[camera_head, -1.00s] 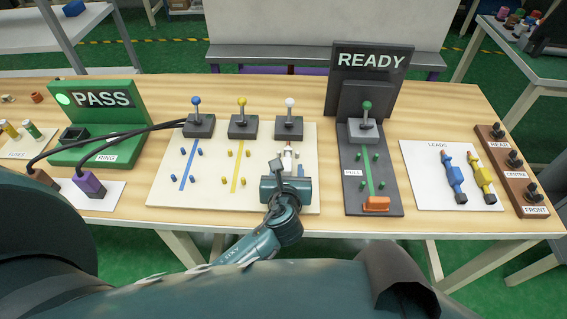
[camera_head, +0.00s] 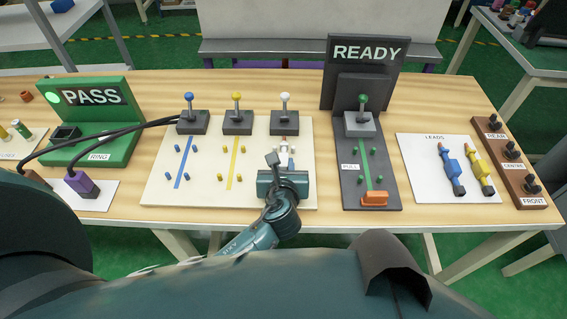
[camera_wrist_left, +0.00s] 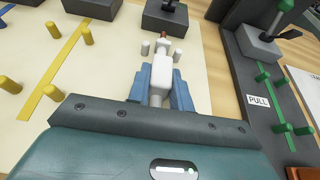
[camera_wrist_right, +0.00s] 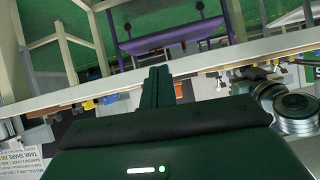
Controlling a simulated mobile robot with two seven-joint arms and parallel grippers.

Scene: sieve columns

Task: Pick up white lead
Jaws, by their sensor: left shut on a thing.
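The white lead (camera_wrist_left: 161,75) is between the two blue fingers of my left gripper (camera_wrist_left: 159,92), which are shut on its white body. Its reddish-brown tip points to the white-knobbed lever block (camera_wrist_left: 166,16). White pegs stand on both sides of its front end. I cannot tell whether it touches the cream board. In the head view my left gripper (camera_head: 283,178) is over the front right of the board and hides much of the lead. My right gripper (camera_wrist_right: 158,78) shows only in its own wrist view, its dark fingers together and nothing seen between them.
The cream board (camera_head: 210,195) bears blue, yellow and white levers and pegs. The dark READY stand (camera_head: 350,195) is close on the right. A blue lead (camera_head: 451,168) and a yellow lead (camera_head: 478,168) lie on the LEADS mat (camera_head: 425,180). The green PASS stand (camera_head: 110,125) is at left.

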